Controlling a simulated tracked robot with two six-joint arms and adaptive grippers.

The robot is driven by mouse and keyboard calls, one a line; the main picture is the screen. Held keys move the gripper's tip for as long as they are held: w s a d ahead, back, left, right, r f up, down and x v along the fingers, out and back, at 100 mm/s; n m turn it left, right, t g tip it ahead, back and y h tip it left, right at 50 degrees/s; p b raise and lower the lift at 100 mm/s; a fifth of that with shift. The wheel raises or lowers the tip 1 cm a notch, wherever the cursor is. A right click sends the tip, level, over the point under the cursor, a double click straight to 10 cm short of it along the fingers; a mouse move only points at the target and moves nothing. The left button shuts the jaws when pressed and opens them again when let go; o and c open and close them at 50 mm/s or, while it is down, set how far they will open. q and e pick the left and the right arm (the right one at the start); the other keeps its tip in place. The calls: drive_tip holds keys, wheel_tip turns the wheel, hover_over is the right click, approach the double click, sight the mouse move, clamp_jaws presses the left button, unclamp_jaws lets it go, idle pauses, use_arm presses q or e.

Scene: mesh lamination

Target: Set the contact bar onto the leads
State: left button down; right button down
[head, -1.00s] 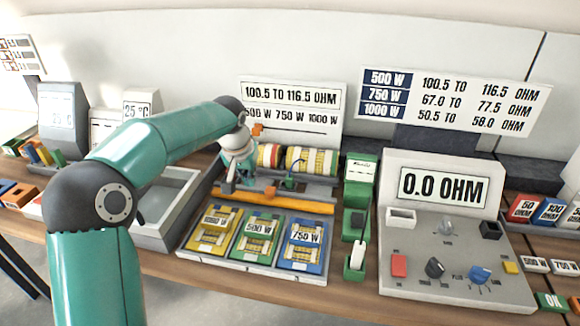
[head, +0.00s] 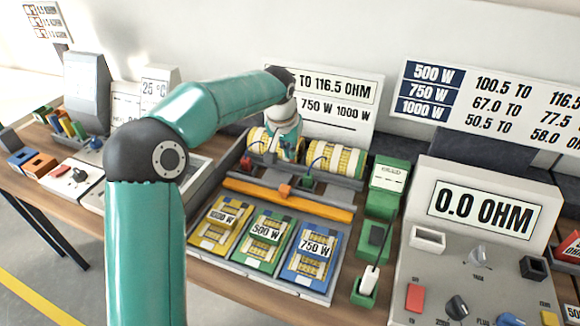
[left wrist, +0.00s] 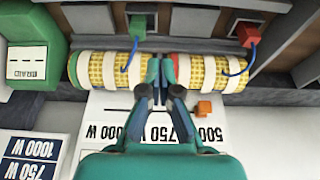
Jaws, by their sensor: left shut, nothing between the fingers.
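The long yellow-orange bar (head: 325,208), which looks like the contact bar, lies along the station's front behind the cards, an orange block (head: 285,191) at its middle. Behind it a banded mesh roll (head: 340,160) lies crosswise. Blue leads run from a red block (left wrist: 247,33) and a green block (left wrist: 137,27) to the roll. My left gripper (head: 276,157) is shut and empty at the roll's middle; in the left wrist view its fingertips (left wrist: 163,62) overlap the roll. Contact with it is unclear. My right gripper is out of view.
An ohm meter (head: 485,210) and a green stand (head: 385,190) are to the right. A second orange block (left wrist: 204,108) sits near the roll's sign side.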

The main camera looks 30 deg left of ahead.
sight(285, 195)
use_arm(q)
drive_tip(key=p+x, duration=0.1)
drive_tip(key=x, duration=0.7)
drive_tip(key=shift+a+f+p, duration=0.1)
drive_tip(key=shift+f+p, duration=0.2)
drive_tip(key=shift+f, duration=0.15)
drive_tip(key=shift+s+f, duration=0.1)
drive_tip(key=shift+f, duration=0.15)
drive_tip(key=s, duration=0.2)
drive_tip(key=shift+s+d+r+p, duration=0.1)
drive_tip(key=shift+s+d+p, duration=0.25)
drive_tip(key=shift+s+d, duration=0.05)
drive_tip(key=shift+s, duration=0.25)
